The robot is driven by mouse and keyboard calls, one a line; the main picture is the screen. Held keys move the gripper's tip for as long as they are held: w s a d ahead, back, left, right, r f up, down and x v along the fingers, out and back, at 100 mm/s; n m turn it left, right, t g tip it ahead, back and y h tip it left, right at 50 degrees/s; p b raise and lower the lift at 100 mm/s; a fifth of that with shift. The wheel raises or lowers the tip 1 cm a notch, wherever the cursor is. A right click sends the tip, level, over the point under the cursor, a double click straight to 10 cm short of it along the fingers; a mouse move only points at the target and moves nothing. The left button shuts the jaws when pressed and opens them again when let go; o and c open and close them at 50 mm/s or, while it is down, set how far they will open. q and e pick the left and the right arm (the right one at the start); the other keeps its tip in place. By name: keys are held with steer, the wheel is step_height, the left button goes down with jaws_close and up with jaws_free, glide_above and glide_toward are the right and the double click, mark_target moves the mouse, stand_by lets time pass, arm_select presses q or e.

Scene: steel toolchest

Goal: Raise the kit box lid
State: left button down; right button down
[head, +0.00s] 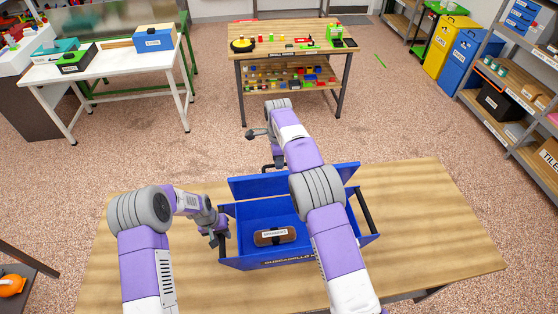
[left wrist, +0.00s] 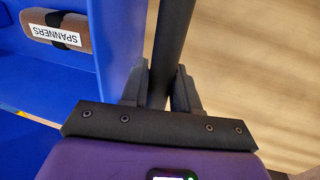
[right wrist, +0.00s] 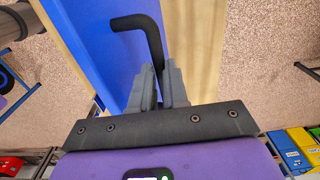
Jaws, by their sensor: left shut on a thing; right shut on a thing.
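The blue kit box (head: 245,258) stands on the wooden table in the head view. Its lid (head: 252,187) is raised along the far side and stands steeply tilted. A brown roll labelled SPANNERS (head: 275,237) lies inside, and it also shows in the left wrist view (left wrist: 60,30). My left gripper (head: 220,232) is shut on the black side handle (left wrist: 172,40) at the box's left end. My right gripper (right wrist: 160,78) is shut on the bent black lid handle (right wrist: 142,22). In the head view my right arm crosses over the box and hides part of its interior.
The wooden table (head: 440,220) is clear to the right of the box. Beyond it, across open floor, stand a workbench (head: 290,51) with tools and a white table (head: 110,65). Shelves (head: 500,90) and yellow and blue bins line the right side.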

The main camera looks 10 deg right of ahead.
steer(key=c, duration=1.1)
jaws_free()
steer(key=shift+s+r, duration=0.1)
steer(key=shift+r, duration=3.65)
